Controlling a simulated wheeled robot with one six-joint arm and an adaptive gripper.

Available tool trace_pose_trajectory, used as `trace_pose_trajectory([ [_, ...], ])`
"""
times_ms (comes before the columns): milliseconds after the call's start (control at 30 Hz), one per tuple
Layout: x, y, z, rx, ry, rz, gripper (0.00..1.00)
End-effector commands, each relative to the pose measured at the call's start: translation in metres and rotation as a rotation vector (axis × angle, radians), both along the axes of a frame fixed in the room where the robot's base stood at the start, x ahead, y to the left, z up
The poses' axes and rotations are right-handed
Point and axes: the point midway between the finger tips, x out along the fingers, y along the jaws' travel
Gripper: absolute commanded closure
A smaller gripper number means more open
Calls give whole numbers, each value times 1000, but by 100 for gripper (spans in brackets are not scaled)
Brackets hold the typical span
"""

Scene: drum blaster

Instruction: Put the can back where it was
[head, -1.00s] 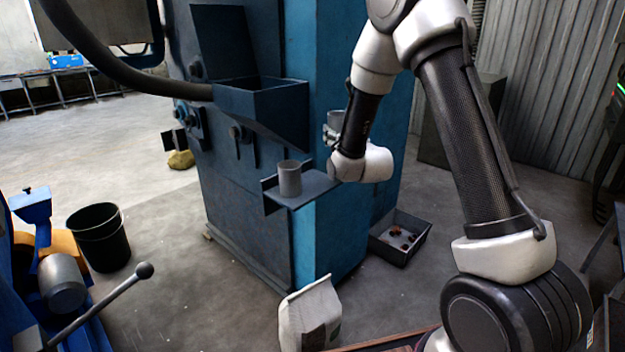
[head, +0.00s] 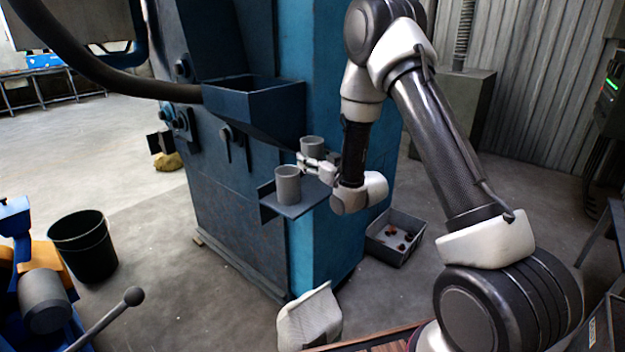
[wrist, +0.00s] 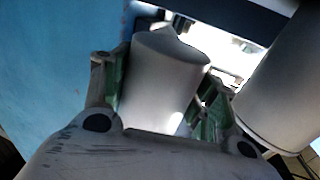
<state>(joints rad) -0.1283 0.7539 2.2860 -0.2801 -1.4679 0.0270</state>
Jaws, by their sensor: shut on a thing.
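My gripper (head: 314,161) is shut on a grey can (head: 312,146) beside the blue machine. In the wrist view the held can (wrist: 163,82) stands between the two green-padded fingers (wrist: 160,98). A second grey can (head: 288,186) stands upright on the small dark shelf (head: 302,209) of the machine, in front of the held can. That second can also shows large at the right of the wrist view (wrist: 287,80). The held can's lower part is hidden by my gripper, so I cannot tell whether it touches the shelf.
A blue hopper box (head: 255,108) juts out above the shelf at the left. The blue machine (head: 330,240) rises behind. A grey bin (head: 396,250) with reddish bits, a white sack (head: 309,318) and a black bucket (head: 84,246) are on the floor.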

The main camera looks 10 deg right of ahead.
Motion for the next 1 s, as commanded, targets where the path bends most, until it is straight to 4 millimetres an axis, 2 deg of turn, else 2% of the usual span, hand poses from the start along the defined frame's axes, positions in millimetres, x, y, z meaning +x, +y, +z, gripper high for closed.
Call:
trace_pose_trajectory([
  [400,0,0,-55,0,0,-1,69],
  [833,0,0,-62,0,-2,-2,69],
  [867,0,0,-61,0,-2,-2,36],
  [933,0,0,-61,0,-2,-2,23],
  [1000,0,0,-61,0,-2,-2,20],
])
